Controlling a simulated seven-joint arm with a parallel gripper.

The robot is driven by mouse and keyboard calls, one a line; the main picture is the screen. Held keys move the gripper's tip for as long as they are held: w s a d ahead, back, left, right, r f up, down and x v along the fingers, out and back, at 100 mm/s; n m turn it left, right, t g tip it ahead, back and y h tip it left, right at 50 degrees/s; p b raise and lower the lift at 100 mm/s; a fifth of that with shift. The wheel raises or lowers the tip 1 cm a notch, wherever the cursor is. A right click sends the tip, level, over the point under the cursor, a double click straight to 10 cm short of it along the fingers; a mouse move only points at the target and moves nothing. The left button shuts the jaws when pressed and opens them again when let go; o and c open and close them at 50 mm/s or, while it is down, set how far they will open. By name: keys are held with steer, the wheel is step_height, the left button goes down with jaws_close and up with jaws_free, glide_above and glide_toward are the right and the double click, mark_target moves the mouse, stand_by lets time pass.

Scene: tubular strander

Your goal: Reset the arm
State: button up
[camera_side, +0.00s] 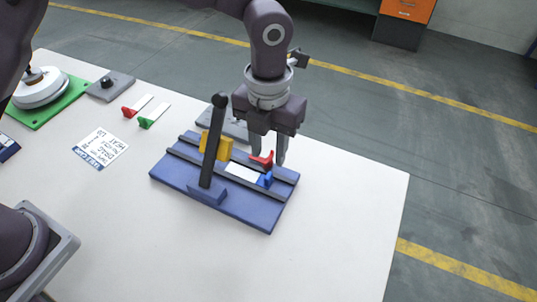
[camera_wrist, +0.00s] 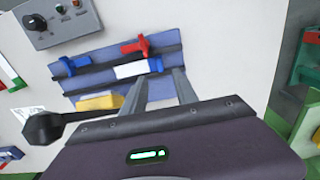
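My gripper (camera_side: 268,158) points down over the right part of a blue fixture (camera_side: 245,212) on the white table. Its two fingers are apart. In the wrist view my gripper (camera_wrist: 161,80) also shows spread fingers with nothing held between them. The red piece (camera_side: 262,159) sits on the fixture's back rail, close to the fingers; in the wrist view it (camera_wrist: 137,46) lies ahead of them. A white block (camera_side: 242,173) and a blue piece (camera_side: 265,180) lie beside it. A yellow block (camera_side: 216,147) and an upright black lever (camera_side: 212,145) are further left. Contact with the fixture cannot be told.
A control box (camera_wrist: 60,20) with a knob stands behind the fixture. At the left are a white round device (camera_side: 40,88) on a green plate, a small grey block (camera_side: 110,86), red and green tabs (camera_side: 145,123) and a printed card (camera_side: 100,148). The table's right front is clear.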

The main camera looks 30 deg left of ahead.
steer(key=s+a+r+n+t, duration=0.1)
steer(key=s+a+r+n, duration=0.2)
steer(key=a+r+n, duration=0.4)
steer(key=s+a+r+n+t, duration=0.2)
steer(key=s+a+r+n, duration=0.1)
steer(key=a+r+n, duration=0.45)
steer(key=s+a+r+n+t, duration=0.1)
steer(key=s+a+n, duration=0.3)
steer(key=s+n, duration=0.4)
steer(key=s+a+r+n+t, duration=0.1)
steer(key=s+a+n, duration=0.3)
steer(key=s+n, duration=0.4)
steer(key=n, duration=0.5)
steer(key=shift+s+a+r+t, duration=0.2)
steer(key=shift+a+t, duration=0.1)
